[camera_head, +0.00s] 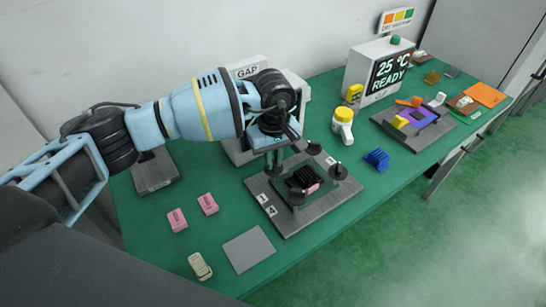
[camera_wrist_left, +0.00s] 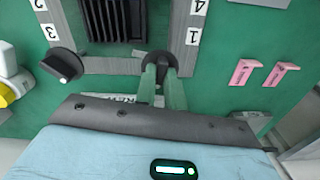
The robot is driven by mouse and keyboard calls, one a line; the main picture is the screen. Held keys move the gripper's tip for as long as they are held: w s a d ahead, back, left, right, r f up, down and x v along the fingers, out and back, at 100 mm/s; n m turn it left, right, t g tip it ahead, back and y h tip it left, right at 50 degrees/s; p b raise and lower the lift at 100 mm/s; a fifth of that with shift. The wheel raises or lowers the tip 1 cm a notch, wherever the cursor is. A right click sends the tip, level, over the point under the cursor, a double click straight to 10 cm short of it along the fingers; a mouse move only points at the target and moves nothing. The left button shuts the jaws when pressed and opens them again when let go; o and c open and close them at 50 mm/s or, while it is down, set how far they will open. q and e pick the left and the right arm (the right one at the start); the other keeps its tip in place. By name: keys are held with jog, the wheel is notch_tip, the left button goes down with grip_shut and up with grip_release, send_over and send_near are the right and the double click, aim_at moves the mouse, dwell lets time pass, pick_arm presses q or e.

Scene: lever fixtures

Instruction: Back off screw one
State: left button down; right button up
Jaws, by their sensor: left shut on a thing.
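The fixture (camera_head: 287,222) is a grey plate frame with dark round screw knobs at its corners and a black finned block (camera_head: 303,178) in the middle. My left gripper (camera_head: 274,163) reaches down onto the back left corner. In the left wrist view, its two greenish fingers (camera_wrist_left: 160,72) are closed around a dark screw knob (camera_wrist_left: 158,60), partly hidden between them. Another knob (camera_wrist_left: 63,65) stands free at left there. My right gripper is out of view.
Two pink pieces (camera_head: 177,220) (camera_head: 207,204), a beige item (camera_head: 200,266) and a grey pad (camera_head: 248,249) lie left and front. A GAP box (camera_head: 298,90) stands behind.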

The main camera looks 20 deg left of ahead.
pick_arm(q)
jog(key=n, duration=0.2)
jog(key=shift+r+n+p, duration=0.2)
jog(key=shift+n+p, duration=0.1)
jog(key=shift+n, duration=0.1)
jog(key=n+p, duration=0.1)
jog(key=n, duration=0.2)
jog(key=shift+w+n, duration=0.1)
jog(key=shift+n, duration=0.2)
jog(key=n+p, duration=0.1)
jog(key=n, duration=0.3)
jog(key=shift+r+n, duration=0.1)
jog(key=shift+n, duration=0.2)
jog(key=n+p, duration=0.2)
jog(key=n, duration=0.3)
jog(key=n+p, duration=0.1)
jog(key=n, duration=0.8)
jog(key=shift+n, duration=2)
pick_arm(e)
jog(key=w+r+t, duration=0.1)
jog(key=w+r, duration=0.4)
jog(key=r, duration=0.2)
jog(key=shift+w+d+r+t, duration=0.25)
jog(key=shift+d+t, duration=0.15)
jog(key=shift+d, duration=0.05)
